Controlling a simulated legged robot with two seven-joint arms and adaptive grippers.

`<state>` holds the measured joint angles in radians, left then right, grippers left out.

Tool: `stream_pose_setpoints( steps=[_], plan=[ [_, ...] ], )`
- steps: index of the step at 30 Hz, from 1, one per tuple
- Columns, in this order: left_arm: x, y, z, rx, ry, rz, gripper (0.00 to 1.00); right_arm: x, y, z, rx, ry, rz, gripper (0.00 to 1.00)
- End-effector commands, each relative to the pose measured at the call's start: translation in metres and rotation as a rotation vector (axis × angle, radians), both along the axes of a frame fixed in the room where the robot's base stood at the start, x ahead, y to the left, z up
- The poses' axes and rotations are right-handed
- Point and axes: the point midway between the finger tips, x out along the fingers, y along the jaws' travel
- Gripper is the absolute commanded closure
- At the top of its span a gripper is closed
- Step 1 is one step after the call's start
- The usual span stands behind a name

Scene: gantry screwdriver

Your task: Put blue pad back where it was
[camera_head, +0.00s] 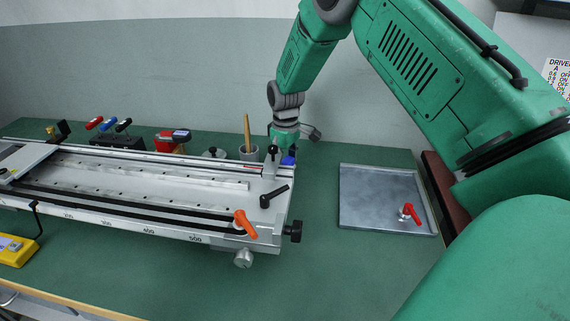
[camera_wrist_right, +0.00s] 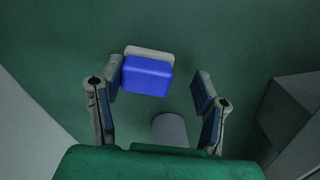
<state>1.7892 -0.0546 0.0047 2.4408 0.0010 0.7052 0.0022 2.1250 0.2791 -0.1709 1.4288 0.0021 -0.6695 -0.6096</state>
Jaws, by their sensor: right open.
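The blue pad (camera_head: 288,160) shows in the head view at the back right of the gantry, just below my right gripper (camera_head: 285,140). In the right wrist view the blue pad (camera_wrist_right: 147,76) is a blue block with a pale strip along its far edge. It lies ahead of my open right gripper (camera_wrist_right: 157,88), between the fingers in the picture and closer to the left finger. I see no clear grip on it. In the head view the gantry hides part of the pad and the fingertips. My left gripper is not in view.
The long gantry rail (camera_head: 150,185) fills the left of the bench. A cup with a wooden stick (camera_head: 249,152) stands behind it. A grey metal tray (camera_head: 365,215) lies to the right, with a red-handled part (camera_head: 411,212) in it. A grey cylinder (camera_wrist_right: 170,130) shows in the wrist view.

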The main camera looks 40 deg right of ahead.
Motion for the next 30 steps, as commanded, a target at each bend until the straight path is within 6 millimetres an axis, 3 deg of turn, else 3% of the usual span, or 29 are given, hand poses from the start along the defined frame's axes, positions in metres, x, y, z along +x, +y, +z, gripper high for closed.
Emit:
stream_pose_setpoints(
  steps=[5, 12, 18, 24, 30],
  plan=[
    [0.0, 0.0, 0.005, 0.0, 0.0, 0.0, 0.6, 0.001, -0.001, 0.021, 0.001, -0.004, 0.0, 0.42],
    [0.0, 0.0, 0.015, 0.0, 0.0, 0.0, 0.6, 0.001, -0.001, 0.073, 0.0, -0.005, 0.0, 0.42],
    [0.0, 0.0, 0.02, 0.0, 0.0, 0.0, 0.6, 0.001, -0.001, 0.106, 0.001, -0.003, 0.0, 0.42],
    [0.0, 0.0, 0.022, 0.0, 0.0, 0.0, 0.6, 0.001, -0.001, 0.119, 0.001, 0.0, 0.0, 0.42],
    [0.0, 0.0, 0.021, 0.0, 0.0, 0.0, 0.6, 0.001, -0.001, 0.119, 0.001, 0.0, 0.0, 0.42]
  ],
)
